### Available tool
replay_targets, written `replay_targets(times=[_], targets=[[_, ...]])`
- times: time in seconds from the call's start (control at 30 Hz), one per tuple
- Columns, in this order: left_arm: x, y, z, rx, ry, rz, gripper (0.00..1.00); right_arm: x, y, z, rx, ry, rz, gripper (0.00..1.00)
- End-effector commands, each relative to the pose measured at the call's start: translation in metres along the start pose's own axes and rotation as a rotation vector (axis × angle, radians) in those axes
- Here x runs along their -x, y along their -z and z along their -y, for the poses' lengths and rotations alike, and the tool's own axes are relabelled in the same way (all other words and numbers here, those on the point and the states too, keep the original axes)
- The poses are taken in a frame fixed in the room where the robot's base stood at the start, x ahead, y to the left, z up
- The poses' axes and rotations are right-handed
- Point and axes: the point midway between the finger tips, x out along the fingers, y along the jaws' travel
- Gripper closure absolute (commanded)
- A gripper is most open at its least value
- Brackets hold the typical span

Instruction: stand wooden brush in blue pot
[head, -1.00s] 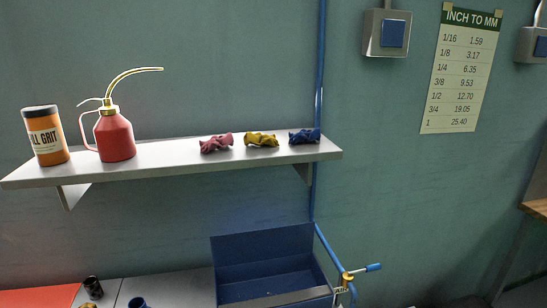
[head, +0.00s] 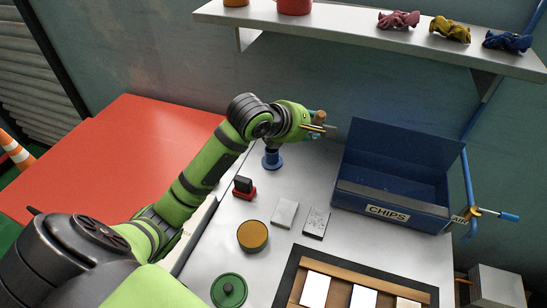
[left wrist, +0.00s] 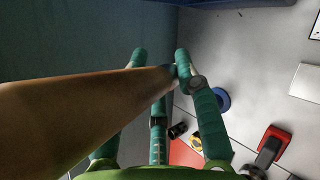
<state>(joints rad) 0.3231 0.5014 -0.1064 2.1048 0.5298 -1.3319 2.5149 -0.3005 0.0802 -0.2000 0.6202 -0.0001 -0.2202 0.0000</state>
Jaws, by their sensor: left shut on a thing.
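My left gripper (head: 314,131) is shut on the wooden brush (head: 319,115) above the back of the cart top. In the left wrist view, the brush's brown handle (left wrist: 80,115) runs large from the left edge to between the green fingertips (left wrist: 160,62). Its far end is partly hidden by the fingers. The blue pot (head: 271,160) stands on the cart top, below and to the left of the gripper in the head view. In the left wrist view, part of the pot (left wrist: 222,98) shows just right of the right finger. The brush and pot are apart. My right gripper is not in view.
A blue chips bin (head: 395,200) stands right of the gripper. A red-and-black stamp-like object (head: 244,188), two flat blocks, a round tin (head: 252,236) and a green lid (head: 229,291) lie nearer. A shelf (head: 370,35) hangs above at the back.

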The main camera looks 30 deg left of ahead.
Motion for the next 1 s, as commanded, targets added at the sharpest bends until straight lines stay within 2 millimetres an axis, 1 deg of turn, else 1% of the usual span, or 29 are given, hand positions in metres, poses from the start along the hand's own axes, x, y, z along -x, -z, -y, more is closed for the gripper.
replay_targets(times=[0.07, 0.17, 0.4, 0.5, 0.6, 0.77, 1.0], targets=[[-0.003, 0.003, -0.006, 0.014, -0.012, -0.017, 1.0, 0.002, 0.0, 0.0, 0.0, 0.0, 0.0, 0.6], [-0.005, 0.019, -0.011, 0.02, -0.017, -0.028, 1.0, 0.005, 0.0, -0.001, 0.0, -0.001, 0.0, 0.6], [-0.012, 0.082, -0.025, 0.02, -0.016, -0.031, 1.0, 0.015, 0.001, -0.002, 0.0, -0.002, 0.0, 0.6], [-0.015, 0.104, -0.029, 0.02, -0.015, -0.028, 1.0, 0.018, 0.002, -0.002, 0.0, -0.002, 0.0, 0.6], [-0.018, 0.12, -0.033, 0.02, -0.015, -0.024, 1.0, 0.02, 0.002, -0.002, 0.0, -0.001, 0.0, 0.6], [-0.02, 0.132, -0.034, 0.02, -0.016, -0.021, 1.0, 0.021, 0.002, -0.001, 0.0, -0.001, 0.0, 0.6], [-0.038, 0.151, -0.016, 0.02, -0.016, -0.021, 1.0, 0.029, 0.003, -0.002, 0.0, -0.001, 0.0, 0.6]])
